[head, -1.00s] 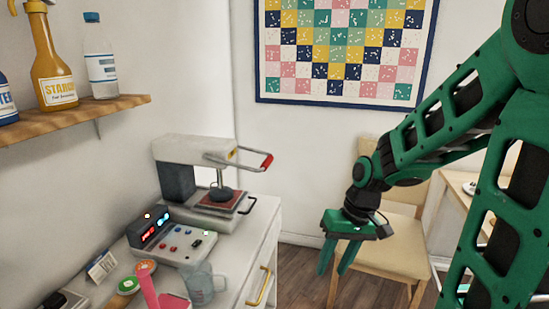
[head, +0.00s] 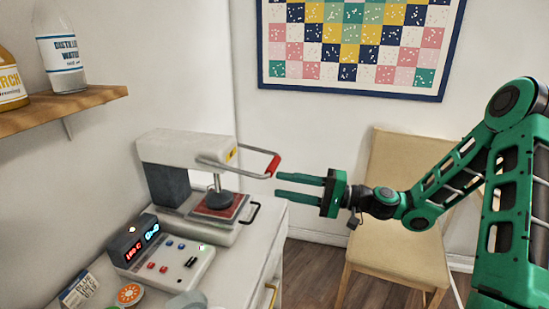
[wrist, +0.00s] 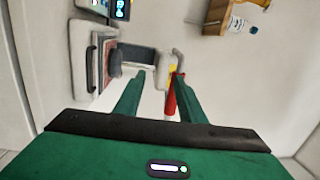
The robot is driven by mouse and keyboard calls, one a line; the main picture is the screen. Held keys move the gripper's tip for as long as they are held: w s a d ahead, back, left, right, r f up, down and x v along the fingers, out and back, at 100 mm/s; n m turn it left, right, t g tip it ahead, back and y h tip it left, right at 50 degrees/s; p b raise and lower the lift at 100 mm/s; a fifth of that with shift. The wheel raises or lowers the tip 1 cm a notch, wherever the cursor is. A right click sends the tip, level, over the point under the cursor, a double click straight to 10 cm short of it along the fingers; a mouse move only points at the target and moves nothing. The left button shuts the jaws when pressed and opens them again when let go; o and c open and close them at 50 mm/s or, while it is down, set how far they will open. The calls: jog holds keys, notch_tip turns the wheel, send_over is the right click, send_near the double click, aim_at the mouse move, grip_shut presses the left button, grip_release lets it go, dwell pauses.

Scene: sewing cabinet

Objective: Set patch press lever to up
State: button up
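The patch press (head: 180,150) is a white and grey machine on the cabinet, with a foot over a red pad (head: 212,208). Its lever is a metal bar with a red grip (head: 273,164), sticking out roughly level to the right. My gripper (head: 277,184) is open and empty, its green fingers pointing left at the lever's end, with the tips just below the red grip in the picture. In the wrist view the red grip (wrist: 171,98) appears between the two fingers (wrist: 161,75), nearer the right one. I cannot tell whether they touch.
A control box (head: 160,255) with lit displays and buttons stands in front of the press on the white cabinet top. A shelf (head: 70,108) with bottles hangs at left. A chair (head: 400,240) stands behind my arm. A quilt hangs on the wall.

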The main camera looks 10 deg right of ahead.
notch_tip(320, 180, up, 2)
jog(key=w+d+m+t, duration=0.1)
jog(key=w+d+t, duration=0.1)
jog(key=d, duration=0.1)
jog(key=x, duration=1.1)
jog(key=shift+r+y, duration=0.35)
jog(key=shift+y, duration=0.05)
jog(key=shift+s+d, duration=0.1)
jog(key=shift+s, duration=0.05)
grip_shut()
